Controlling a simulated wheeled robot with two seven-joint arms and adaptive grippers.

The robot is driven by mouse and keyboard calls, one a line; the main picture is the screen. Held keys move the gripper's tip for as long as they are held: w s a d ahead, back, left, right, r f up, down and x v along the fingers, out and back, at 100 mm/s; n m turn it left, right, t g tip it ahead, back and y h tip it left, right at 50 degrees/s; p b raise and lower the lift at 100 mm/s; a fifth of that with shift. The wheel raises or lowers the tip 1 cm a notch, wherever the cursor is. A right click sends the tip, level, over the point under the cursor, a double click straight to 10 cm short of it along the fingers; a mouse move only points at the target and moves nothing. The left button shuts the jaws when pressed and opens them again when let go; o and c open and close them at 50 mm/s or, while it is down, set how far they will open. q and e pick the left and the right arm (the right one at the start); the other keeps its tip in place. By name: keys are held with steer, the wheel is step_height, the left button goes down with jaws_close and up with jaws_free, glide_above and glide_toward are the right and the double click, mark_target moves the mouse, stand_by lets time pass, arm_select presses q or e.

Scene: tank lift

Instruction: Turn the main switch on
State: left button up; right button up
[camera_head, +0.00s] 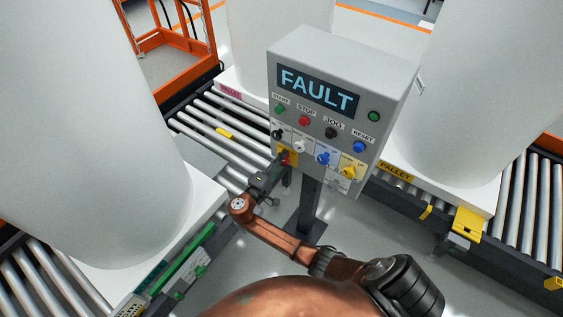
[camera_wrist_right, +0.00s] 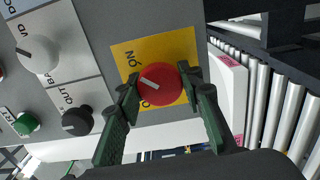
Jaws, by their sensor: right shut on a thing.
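The main switch is a round red knob (camera_wrist_right: 160,84) on a yellow plate (camera_wrist_right: 188,45) in the right wrist view. A short white mark shows on the knob's face, and the letters "ON" show on the plate. In the head view the red switch (camera_head: 286,158) sits at the lower left of the grey control panel (camera_head: 345,56). My right gripper (camera_wrist_right: 160,86) is shut on the red knob, one finger on each side. In the head view this gripper (camera_head: 277,168) reaches the panel's lower left corner and partly hides the switch. My left gripper is not in view.
The panel's display (camera_head: 318,89) reads "FAULT". Push buttons and a black, a white, a blue and a yellow knob (camera_head: 352,171) are close by. Large white tanks (camera_head: 90,130) stand on roller conveyors (camera_head: 225,115) around the panel post (camera_head: 309,205).

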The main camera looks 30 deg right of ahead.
steer(key=shift+s+f+m, duration=0.1)
steer(key=shift+f+m, duration=0.05)
steer(key=shift+m, duration=0.25)
steer(key=o, duration=1.2)
steer(key=shift+a, duration=0.1)
steer(key=v, duration=1.1)
steer(key=shift+s+a, duration=0.15)
steer(key=shift+a, duration=0.2)
